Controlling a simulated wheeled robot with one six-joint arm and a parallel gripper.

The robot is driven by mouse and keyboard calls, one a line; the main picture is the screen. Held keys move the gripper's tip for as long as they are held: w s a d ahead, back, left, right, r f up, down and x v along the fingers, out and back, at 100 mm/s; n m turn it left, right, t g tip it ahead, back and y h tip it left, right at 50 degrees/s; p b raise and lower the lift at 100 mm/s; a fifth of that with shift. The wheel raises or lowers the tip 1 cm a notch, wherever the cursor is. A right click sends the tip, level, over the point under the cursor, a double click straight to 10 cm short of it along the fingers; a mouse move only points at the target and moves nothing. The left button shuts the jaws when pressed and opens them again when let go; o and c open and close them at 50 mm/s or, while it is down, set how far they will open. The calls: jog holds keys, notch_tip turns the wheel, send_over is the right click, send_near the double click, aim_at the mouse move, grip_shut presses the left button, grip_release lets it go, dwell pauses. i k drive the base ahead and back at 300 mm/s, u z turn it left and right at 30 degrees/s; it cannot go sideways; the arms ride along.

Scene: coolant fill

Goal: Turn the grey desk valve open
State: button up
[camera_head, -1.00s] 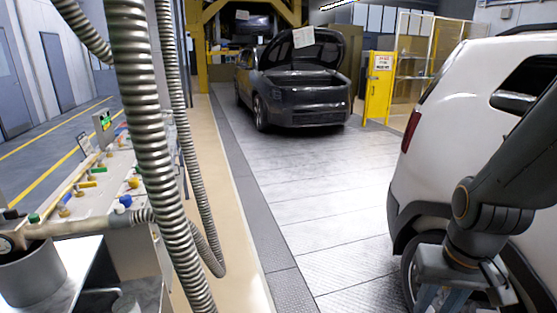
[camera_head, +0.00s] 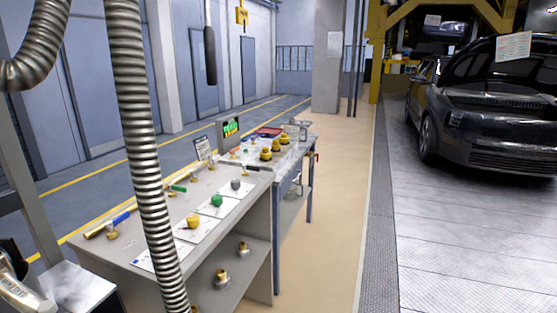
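The desk (camera_head: 225,258) stands in the left half of the view, with a row of small valves and coloured knobs on its top. A grey knob (camera_head: 235,184) sits on a white card near the far right end of the row. Behind it a small dark handle (camera_head: 252,168) shows at the desk's far edge. I cannot tell which of these is the grey valve, nor whether it is open. A green knob (camera_head: 216,200), a yellow knob (camera_head: 193,221), a green lever (camera_head: 177,188) and a blue lever (camera_head: 121,218) are nearby. My gripper is out of view.
A ribbed metal hose (camera_head: 140,130) hangs in front of the desk. The beige floor (camera_head: 325,255) is clear.

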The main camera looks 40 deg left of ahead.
aim_at(193, 172)
jog(key=u, duration=0.4)
jog(key=i, duration=1.55)
jog(key=u, duration=1.7)
jog(key=i, duration=0.9)
jog(key=u, duration=1.2)
jog(key=i, duration=1.2)
